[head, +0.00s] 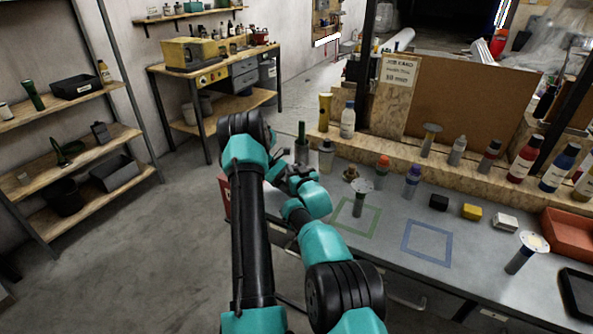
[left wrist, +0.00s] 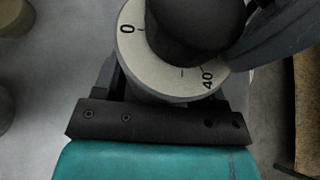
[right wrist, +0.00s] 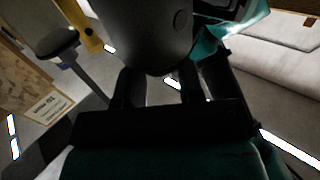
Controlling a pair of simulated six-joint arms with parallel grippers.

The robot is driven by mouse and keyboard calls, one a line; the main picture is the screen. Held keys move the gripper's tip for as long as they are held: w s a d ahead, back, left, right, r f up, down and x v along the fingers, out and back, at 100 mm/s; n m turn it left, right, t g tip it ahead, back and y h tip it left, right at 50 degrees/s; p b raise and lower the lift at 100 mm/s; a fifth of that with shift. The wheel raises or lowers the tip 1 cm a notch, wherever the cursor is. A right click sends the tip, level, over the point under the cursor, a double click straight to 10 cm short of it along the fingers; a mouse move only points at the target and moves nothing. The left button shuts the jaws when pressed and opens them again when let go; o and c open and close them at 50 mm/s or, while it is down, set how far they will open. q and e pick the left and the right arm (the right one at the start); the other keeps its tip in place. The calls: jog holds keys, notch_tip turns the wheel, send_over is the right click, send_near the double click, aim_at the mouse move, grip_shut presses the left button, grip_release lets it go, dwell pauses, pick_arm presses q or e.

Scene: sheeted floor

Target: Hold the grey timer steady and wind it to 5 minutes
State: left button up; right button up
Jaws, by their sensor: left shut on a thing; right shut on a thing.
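The grey timer shows in the left wrist view as a pale dial (left wrist: 133,62) marked 0 and 40, with a dark round knob (left wrist: 195,30) over its middle. My left gripper (left wrist: 160,95) is shut on the timer's body below the dial. My right gripper (right wrist: 165,85) is shut on a grey rounded piece (right wrist: 150,35), which appears to be the timer's knob. In the head view my right gripper (head: 292,178) is at the left end of the bench. My arms hide the timer and my left gripper there. The dial's setting cannot be read.
The grey bench (head: 390,240) bears a green outline (head: 341,228) and a blue outline (head: 427,259). Dark stems with pale discs (head: 362,186) (head: 535,241), small blocks (head: 471,211) and a red tray (head: 568,240) stand around them. Bottles (head: 525,160) line the back ledge, beside a job card (head: 398,78).

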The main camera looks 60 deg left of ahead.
jog(key=shift+s+r+m+t+h, duration=0.1)
jog(key=shift+m+t+h, duration=0.3)
jog(key=shift+m+t, duration=0.85)
jog(key=o, duration=0.9)
jog(key=shift+s+n, duration=0.1)
jog(key=shift+n, duration=0.25)
jog(key=shift+o, duration=0.2)
jog(key=shift+d, duration=0.1)
jog(key=v, duration=1.1)
jog(key=shift+s+d, duration=0.25)
jog(key=shift+d, duration=0.1)
